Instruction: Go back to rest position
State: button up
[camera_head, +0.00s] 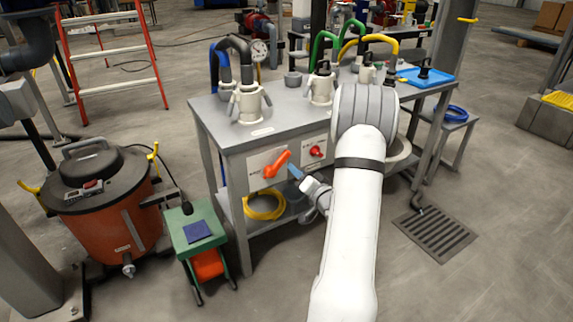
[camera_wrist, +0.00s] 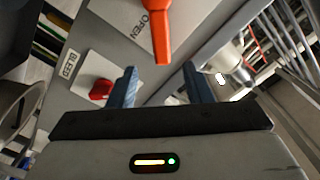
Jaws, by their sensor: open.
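My gripper (camera_head: 298,178) is in front of the grey bench's front panel, close to an orange lever handle (camera_head: 277,164). In the wrist view, the two blue fingers of my gripper (camera_wrist: 160,88) stand apart with nothing held between them. The orange lever (camera_wrist: 160,30) shows just beyond the fingertips, over a plate marked OPEN. I cannot tell whether a finger touches it. A red knob (camera_head: 316,152) sits to the right of the lever, and it also shows in the wrist view (camera_wrist: 101,90). My white arm hides part of the bench front.
The grey bench (camera_head: 232,139) carries several pots with hoses. A green stand (camera_head: 206,222) and an orange vacuum drum (camera_head: 112,213) stand to the left. A yellow hose coil (camera_head: 264,207) lies on the lower shelf. A floor grate (camera_head: 435,236) is at right, with open floor beyond.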

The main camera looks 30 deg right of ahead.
jog(key=s+a+r+n+g+h+p, duration=0.1)
jog(key=a+r+g+p, duration=0.1)
jog(key=a+r+p, duration=0.45)
jog(key=s+a+r+n+g+p, duration=0.1)
jog(key=r+n+g+p, duration=0.2)
jog(key=r, duration=0.6)
jog(key=a+r+g+h+p, duration=0.1)
jog(key=a+r+g+p, duration=0.1)
jog(key=a+r+p, duration=0.35)
jog(key=s+a+r+n+g+p, duration=0.1)
jog(key=s+a+r+p, duration=0.3)
jog(key=s, duration=0.4)
jog(key=s+a+r+n+g+y+p, duration=0.1)
jog(key=s+a+r+g+p, duration=0.3)
jog(key=s+r, duration=0.4)
jog(key=s+a+r+n+g+y+p, duration=0.1)
jog(key=s+a+r+n+g+p, duration=0.2)
jog(key=s+a+r+p, duration=0.2)
jog(key=s+a+r, duration=0.1)
jog(key=s+a, duration=0.1)
jog(key=s, duration=0.1)
jog(key=shift+s+a+r, duration=0.25)
jog(key=shift+s, duration=0.05)
